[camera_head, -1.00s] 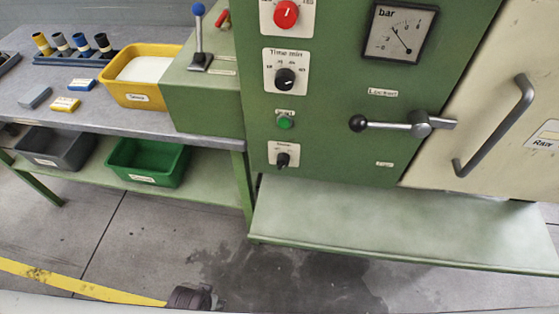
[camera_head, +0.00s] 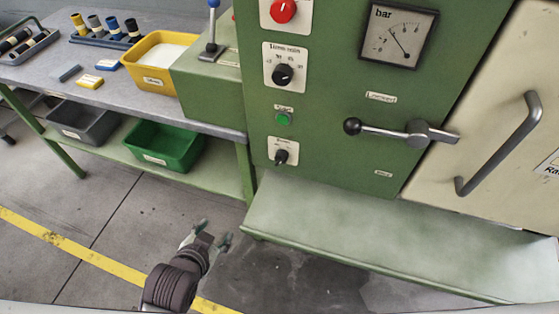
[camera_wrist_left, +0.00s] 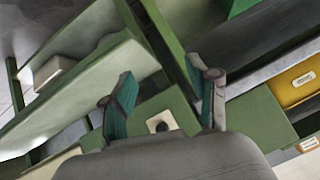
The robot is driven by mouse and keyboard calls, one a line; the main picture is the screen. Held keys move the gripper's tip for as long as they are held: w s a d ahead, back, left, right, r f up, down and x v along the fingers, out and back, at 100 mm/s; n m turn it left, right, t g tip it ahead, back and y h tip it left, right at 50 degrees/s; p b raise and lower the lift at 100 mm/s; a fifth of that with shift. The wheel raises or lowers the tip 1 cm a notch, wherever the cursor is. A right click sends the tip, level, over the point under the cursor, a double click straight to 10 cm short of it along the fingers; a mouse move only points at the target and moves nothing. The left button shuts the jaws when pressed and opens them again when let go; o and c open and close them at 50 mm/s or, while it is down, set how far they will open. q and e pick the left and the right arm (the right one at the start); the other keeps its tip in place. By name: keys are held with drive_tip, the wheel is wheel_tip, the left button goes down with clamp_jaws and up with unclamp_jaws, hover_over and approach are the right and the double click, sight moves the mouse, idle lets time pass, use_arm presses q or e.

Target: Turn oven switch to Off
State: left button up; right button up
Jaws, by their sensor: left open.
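The lowest black knob on a small white plate, likely the oven switch (camera_head: 281,157), sits on the green machine's front panel (camera_head: 330,160), below a green button. Its label is too small to read. A dark knob on a white plate also shows in the left wrist view (camera_wrist_left: 158,125), between the finger bases and partly cut off by the gripper body. My left gripper (camera_head: 210,236) is open and empty, below and to the left of the switch, apart from the panel. Its teal-padded fingers show in the left wrist view (camera_wrist_left: 160,80). My right gripper is not in view.
A pale green shelf (camera_head: 360,240) juts out below the panel. A black-knobbed lever (camera_head: 385,131) and a grey door handle (camera_head: 500,145) stick out at right. A bench with a yellow bin (camera_head: 157,82) and a green bin (camera_head: 180,163) stands at left. Floor around my gripper is clear.

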use_arm(q)
drive_tip(key=w+d+r+m+t+h, duration=0.2)
drive_tip(key=w+d+m+t, duration=0.1)
drive_tip(key=w+d+t, duration=0.15)
drive_tip(key=m+t+h, duration=0.3)
drive_tip(key=m, duration=0.1)
approach(279, 164)
drive_tip(key=shift+g, duration=0.25)
drive_tip(key=x, duration=0.5)
drive_tip(key=p+x, duration=0.1)
drive_tip(key=x, duration=0.4)
drive_tip(key=shift+w+r, duration=0.2)
drive_tip(key=shift+w, duration=0.1)
clamp_jaws()
